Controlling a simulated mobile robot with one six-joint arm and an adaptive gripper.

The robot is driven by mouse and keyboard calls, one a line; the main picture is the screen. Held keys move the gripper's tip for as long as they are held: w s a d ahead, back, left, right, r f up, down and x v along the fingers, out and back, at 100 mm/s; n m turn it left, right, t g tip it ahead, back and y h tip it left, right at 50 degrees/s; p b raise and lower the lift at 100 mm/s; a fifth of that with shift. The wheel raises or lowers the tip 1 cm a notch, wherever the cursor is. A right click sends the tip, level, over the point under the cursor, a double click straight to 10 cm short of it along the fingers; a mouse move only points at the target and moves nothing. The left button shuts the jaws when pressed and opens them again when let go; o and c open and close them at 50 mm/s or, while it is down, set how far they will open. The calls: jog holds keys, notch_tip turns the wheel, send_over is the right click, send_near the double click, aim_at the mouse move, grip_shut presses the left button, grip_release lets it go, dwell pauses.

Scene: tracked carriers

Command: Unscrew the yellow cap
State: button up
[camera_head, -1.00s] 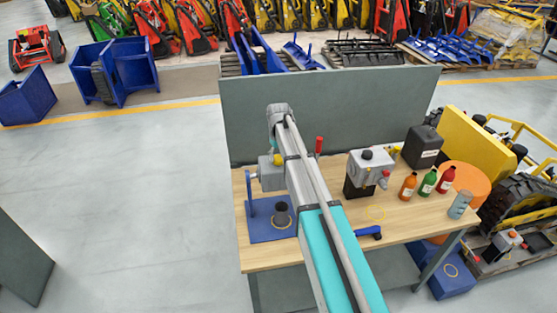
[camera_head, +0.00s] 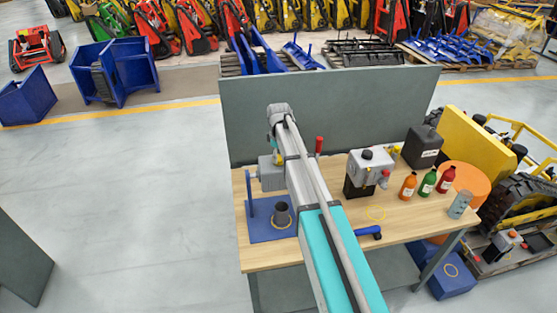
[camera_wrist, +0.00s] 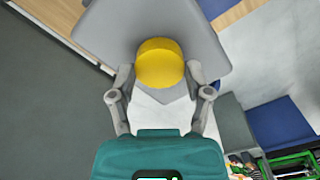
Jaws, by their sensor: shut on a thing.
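In the wrist view the round yellow cap (camera_wrist: 160,64) sits against a grey body (camera_wrist: 98,30). My gripper (camera_wrist: 160,76) is shut on the cap, with one finger on each side of it. The cap still appears to be on the grey body; I cannot tell how far it has turned. In the head view my arm hides most of the gripper, and a grey unit (camera_head: 268,180) shows to the left of the arm on the workbench (camera_head: 400,222).
A blue stand (camera_head: 262,230) with a dark cup (camera_head: 281,214) is left of my arm. To the right are a grey machine (camera_head: 362,170), orange (camera_head: 408,186), green (camera_head: 427,184) and red (camera_head: 446,181) bottles and a black canister (camera_head: 422,147). A grey panel (camera_head: 335,105) rises behind the bench.

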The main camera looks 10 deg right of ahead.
jog(key=shift+s+f+n, duration=0.1)
jog(key=shift+s+n, duration=0.2)
jog(key=shift+n, duration=0.8)
jog(key=n, duration=0.3)
jog(key=shift+n, duration=0.3)
jog(key=n, duration=0.5)
jog(key=shift+n, duration=0.6)
jog(key=shift+o, duration=0.2)
jog(key=n, duration=0.4)
jog(key=shift+n, duration=2.9)
